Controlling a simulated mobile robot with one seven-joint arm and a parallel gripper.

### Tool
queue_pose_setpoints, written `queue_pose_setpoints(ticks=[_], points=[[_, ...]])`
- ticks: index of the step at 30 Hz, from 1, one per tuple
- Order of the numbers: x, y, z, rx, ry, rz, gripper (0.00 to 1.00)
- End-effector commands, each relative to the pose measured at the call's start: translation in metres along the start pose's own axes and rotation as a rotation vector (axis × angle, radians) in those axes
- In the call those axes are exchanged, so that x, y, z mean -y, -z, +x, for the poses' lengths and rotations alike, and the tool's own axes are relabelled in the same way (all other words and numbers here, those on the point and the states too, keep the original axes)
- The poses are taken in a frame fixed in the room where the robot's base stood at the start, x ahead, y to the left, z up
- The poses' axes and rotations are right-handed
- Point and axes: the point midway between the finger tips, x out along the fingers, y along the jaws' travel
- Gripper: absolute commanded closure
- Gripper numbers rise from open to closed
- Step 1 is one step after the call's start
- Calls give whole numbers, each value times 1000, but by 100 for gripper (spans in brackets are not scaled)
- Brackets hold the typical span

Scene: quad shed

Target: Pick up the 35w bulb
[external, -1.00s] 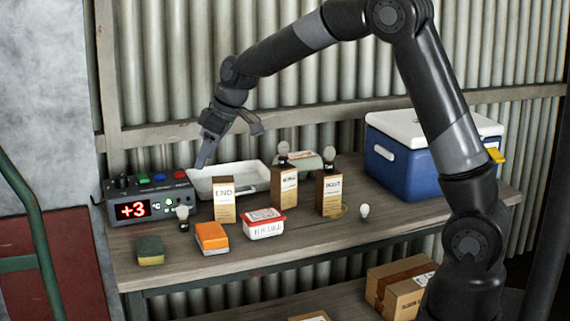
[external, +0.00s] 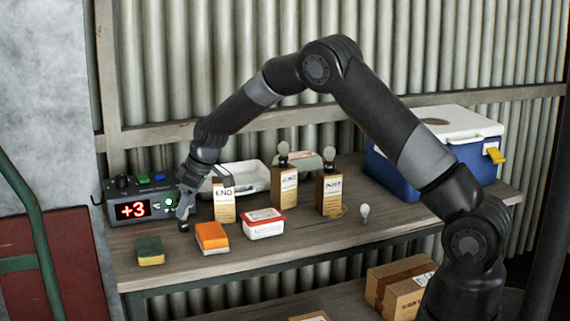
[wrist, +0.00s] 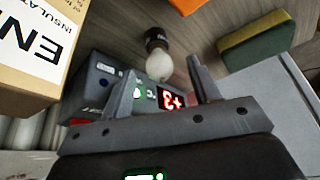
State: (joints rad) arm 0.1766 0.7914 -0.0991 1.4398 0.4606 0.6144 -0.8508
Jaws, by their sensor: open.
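A bulb with a clear round top and a dark base (wrist: 158,62) stands on the bench in the wrist view, just beyond and between my fingertips. In the external view its dark base (external: 184,226) shows below my gripper, and the gripper hides most of the rest. My gripper (external: 207,200) is open and empty, low over the bench's left part; its two fingers also show in the wrist view (wrist: 162,72). Other bulbs sit on two upright boxes (external: 283,148) (external: 329,155), and one is on the bench at right (external: 365,212). I cannot read any wattage.
The END box (external: 224,205) stands close to my gripper's right. A grey unit with a red +3 display (external: 135,210) is behind left. A blue cooler (external: 400,180) is far right.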

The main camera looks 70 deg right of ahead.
Motion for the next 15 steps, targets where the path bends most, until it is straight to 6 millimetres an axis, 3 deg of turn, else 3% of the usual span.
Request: queue_pose_setpoints(ticks=[9, 15], points=[[0, -1, 39, 1, -1, 0, 44], [0, 0, 52, -1, -1, -1, 44]])
